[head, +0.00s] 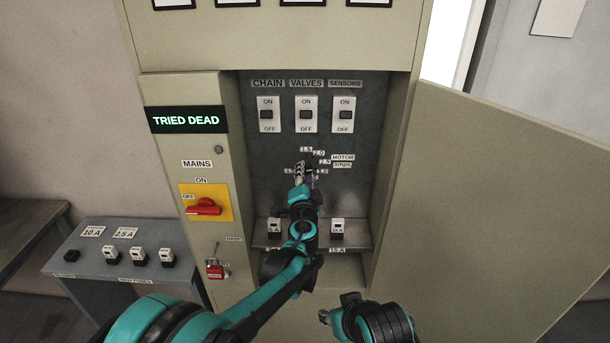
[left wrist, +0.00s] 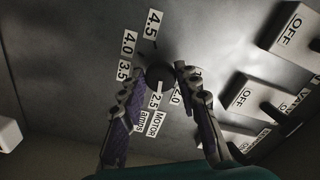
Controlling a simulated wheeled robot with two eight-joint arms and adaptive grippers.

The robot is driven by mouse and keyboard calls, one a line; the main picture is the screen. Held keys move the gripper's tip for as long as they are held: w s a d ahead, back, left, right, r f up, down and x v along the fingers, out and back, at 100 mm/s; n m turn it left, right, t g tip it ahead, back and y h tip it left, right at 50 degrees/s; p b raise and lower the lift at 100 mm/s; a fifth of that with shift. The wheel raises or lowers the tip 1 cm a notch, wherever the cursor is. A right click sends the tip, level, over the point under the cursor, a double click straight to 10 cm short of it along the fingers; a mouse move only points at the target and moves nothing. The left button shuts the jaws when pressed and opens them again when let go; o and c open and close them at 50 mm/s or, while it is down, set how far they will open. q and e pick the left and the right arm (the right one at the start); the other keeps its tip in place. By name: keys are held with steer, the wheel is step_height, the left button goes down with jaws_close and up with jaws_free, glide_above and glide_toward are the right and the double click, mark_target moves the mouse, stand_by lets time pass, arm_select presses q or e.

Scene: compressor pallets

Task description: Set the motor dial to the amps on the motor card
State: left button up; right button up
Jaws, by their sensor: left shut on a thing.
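The motor dial is a dark round knob on the grey panel inside the cabinet, clearest in the left wrist view (left wrist: 160,76). Number labels ring it, among them 2.0, 2.5, 3.5, 4.0 and 4.5, beside a MOTOR amps label (head: 343,158). My left gripper (head: 305,168) is at the dial and hides most of it in the head view. In the left wrist view its two fingers (left wrist: 162,88) are closed about the knob. I cannot read the dial's pointer. No motor card is recognisable. My right gripper (head: 328,316) is low in front of the cabinet, its jaws unclear.
CHAIN, VALVES and SENSORS switches (head: 306,115) sit above the dial. Fuse holders (head: 337,226) stand below. A red mains switch (head: 204,207) and red padlock (head: 215,270) are left. The open door (head: 500,200) bounds the right. A side table (head: 85,262) holds several fuses.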

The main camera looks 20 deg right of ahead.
arm_select(q)
steer(key=o, duration=1.1)
steer(key=shift+o, duration=0.2)
steer(key=v, duration=1.2)
